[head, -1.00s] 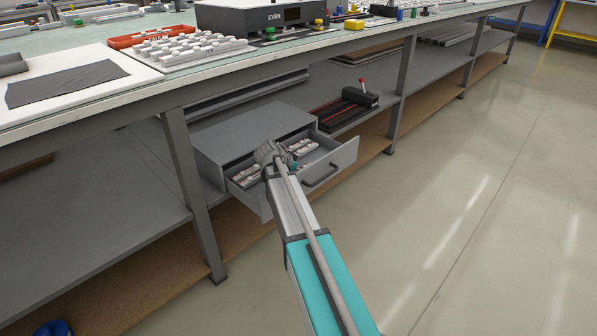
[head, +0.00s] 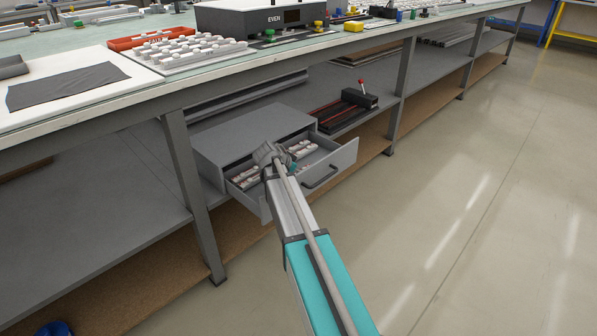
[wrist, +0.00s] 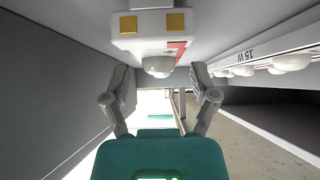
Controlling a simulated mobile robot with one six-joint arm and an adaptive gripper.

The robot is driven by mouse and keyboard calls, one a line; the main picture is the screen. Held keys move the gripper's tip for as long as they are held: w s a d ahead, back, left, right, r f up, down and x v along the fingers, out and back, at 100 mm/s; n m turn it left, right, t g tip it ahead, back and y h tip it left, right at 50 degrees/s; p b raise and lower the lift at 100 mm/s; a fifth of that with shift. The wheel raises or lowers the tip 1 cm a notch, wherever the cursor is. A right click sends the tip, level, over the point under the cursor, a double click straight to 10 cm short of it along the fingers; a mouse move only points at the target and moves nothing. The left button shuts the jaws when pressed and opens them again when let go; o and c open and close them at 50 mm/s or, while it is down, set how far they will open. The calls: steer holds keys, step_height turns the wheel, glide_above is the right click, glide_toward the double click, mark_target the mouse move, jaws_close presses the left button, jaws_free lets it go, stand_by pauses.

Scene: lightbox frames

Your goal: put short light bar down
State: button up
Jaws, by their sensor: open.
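A white light bar (wrist: 151,27) with two gold contacts on its end and domed lamps below is at the top middle of the wrist view, seen end-on. My gripper (wrist: 160,76) is open, with one finger on each side below this bar. I cannot tell whether a finger touches it. In the head view my arm reaches into the open grey drawer (head: 342,160), where my arm hides the fingers. Light bars lie in the drawer on the left (head: 245,177) and on the right (head: 301,149).
Another bar marked 15 W (wrist: 262,60) runs along the right in the wrist view. Drawer walls stand close on both sides. The drawer cabinet (head: 245,133) sits on the lower shelf beside a black and red device (head: 345,108). The floor to the right is clear.

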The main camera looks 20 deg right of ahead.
steer(key=p+v, duration=0.6)
steer(key=v, duration=0.2)
steer(key=shift+s+a+r, duration=0.1)
steer(key=shift+a+r, duration=0.05)
steer(key=shift+r, duration=0.2)
steer(key=shift+p+v, duration=0.8)
steer(key=shift+v, duration=0.45)
steer(key=shift+a+f, duration=0.1)
steer(key=shift+a, duration=0.05)
